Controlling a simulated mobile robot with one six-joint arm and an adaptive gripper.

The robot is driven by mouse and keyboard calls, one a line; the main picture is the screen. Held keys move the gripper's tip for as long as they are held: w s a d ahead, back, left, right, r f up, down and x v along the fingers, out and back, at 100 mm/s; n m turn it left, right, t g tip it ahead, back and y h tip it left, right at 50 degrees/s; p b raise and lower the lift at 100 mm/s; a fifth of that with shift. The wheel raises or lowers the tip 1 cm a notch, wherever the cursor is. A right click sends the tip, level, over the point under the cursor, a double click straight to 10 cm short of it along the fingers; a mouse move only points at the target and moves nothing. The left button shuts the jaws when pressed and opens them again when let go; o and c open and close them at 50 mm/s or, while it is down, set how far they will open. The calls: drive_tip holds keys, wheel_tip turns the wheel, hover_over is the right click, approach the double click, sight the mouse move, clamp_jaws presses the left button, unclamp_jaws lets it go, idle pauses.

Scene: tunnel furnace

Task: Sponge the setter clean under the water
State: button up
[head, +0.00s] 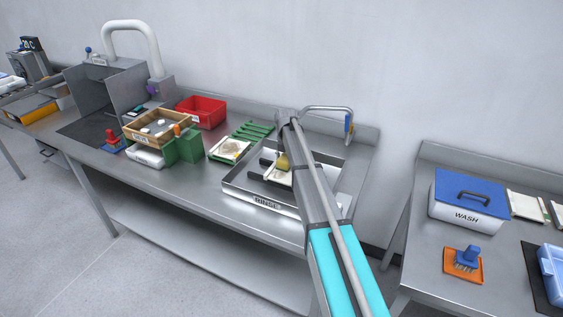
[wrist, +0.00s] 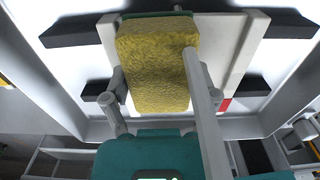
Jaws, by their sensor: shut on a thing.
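A yellow sponge (wrist: 158,62) is held between the fingers of my gripper (wrist: 161,98), which is shut on it. In the head view the sponge (head: 283,161) is over the sink tray (head: 256,203). The pale setter (wrist: 232,42) lies behind the sponge in the wrist view, across dark bars (wrist: 75,30), with a small red mark near one edge. In the head view part of the setter (head: 270,172) shows left of my arm. The sponge overlaps it; I cannot tell whether they touch. A tap (head: 328,108) with a blue handle stands behind; water flow is unclear.
Left of the sink are a stained plate (head: 230,149), a green rack (head: 254,129), a red bin (head: 201,112) and a wooden box (head: 157,130). A blue-lidded WASH box (head: 468,203) and a brush (head: 466,258) are on the right table. A gap separates the tables.

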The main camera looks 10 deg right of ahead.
drive_tip(key=shift+w+d+r, duration=0.1)
drive_tip(key=shift+w+d, duration=0.35)
drive_tip(key=shift+s+a+f, duration=0.25)
drive_tip(key=shift+s+a, duration=0.2)
drive_tip(key=shift+s, duration=0.35)
drive_tip(key=shift+s+a, duration=0.35)
drive_tip(key=shift+s, duration=0.05)
